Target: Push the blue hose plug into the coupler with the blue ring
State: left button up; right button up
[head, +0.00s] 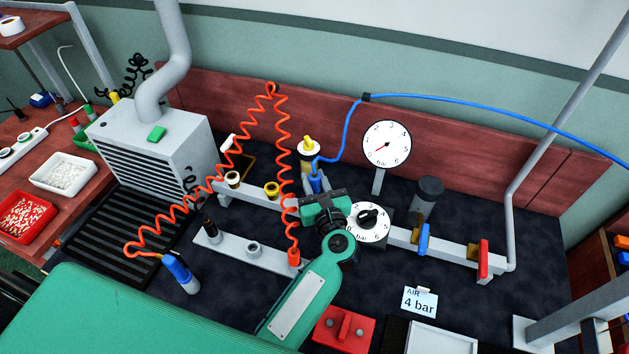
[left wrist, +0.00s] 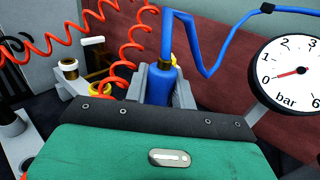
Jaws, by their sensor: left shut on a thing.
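My left gripper (head: 315,189) is above the manifold bar (head: 405,236), left of the upright gauge. It is shut on the blue hose plug (head: 316,181), which stands roughly upright. In the left wrist view the plug (left wrist: 161,86) sits between the grey fingers, with the blue hose (left wrist: 166,35) rising from its top. A coupler with a yellow ring (head: 272,189) is left of the gripper, and another coupler (head: 233,179) is farther left. I see no blue ring on a coupler; the bar below the plug is hidden by my gripper. My right gripper is not in view.
A coiled orange hose (head: 283,120) hangs close left of the gripper. The pressure gauge (head: 386,145) and regulator dial (head: 368,222) are at its right. Blue (head: 424,238) and red (head: 483,259) valve handles are farther right. A holder rail (head: 222,244) lies in front.

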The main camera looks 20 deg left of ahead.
aim_at(316, 193)
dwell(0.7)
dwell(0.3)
pick_arm(q)
jog(key=shift+f+b, duration=0.15)
jog(key=shift+b, duration=0.15)
jog(key=shift+f+b, duration=0.35)
jog(key=shift+f, duration=0.1)
jog(key=shift+f+b, duration=1.35)
jog(key=shift+b, duration=0.1)
jog(key=o, duration=1.1)
